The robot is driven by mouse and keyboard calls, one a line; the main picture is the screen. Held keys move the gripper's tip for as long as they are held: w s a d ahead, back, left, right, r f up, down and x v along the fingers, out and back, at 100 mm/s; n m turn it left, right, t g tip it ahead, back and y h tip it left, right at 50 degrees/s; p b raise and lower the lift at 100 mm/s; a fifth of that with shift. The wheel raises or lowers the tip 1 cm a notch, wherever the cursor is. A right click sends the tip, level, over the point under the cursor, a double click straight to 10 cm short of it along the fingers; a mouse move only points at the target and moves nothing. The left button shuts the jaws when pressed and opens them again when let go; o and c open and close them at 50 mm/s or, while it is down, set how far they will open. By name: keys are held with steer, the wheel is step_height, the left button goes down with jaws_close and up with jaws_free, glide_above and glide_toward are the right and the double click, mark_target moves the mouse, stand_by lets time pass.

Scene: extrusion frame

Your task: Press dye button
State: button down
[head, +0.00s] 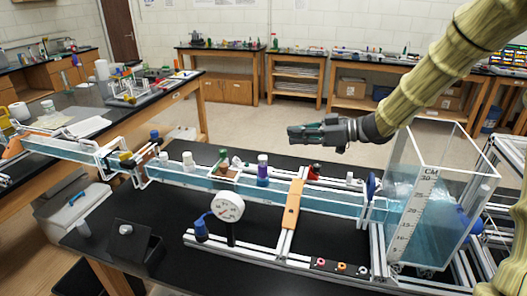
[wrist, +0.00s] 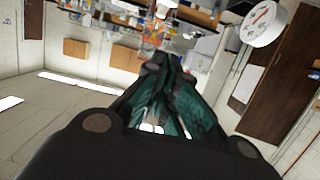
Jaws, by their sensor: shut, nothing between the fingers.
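Three small round buttons sit in a row on the dark front strip of the metal extrusion frame (head: 260,257) in the head view: a red one (head: 320,263), an orange one (head: 341,267) and a pale one (head: 363,271). I cannot read any label, so I cannot tell which is the dye button. My gripper (head: 291,134) is shut and empty. It is raised in the air above the water channel, pointing left, well above and apart from the buttons. In the wrist view its closed fingers (wrist: 166,72) point at the room, and no button shows.
A clear water tank (head: 440,170) with a CM scale stands at the right. The long water channel (head: 330,200) crosses the black table behind the buttons. A white dial gauge (head: 228,207) and an orange crosspiece (head: 292,204) rise left of them. The air around my gripper is free.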

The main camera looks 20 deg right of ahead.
steer(key=p, duration=0.4)
glide_above(265, 159)
step_height(265, 159, down, 2)
steer(key=shift+s+d+f, duration=0.1)
steer(key=shift+d, duration=0.05)
steer(key=shift+a+f, duration=0.3)
steer(key=shift+f, duration=0.5)
steer(key=shift+d+f+p, duration=0.1)
steer(key=shift+f+p, duration=0.5)
steer(key=shift+f, duration=0.75)
steer(key=shift+f, duration=0.1)
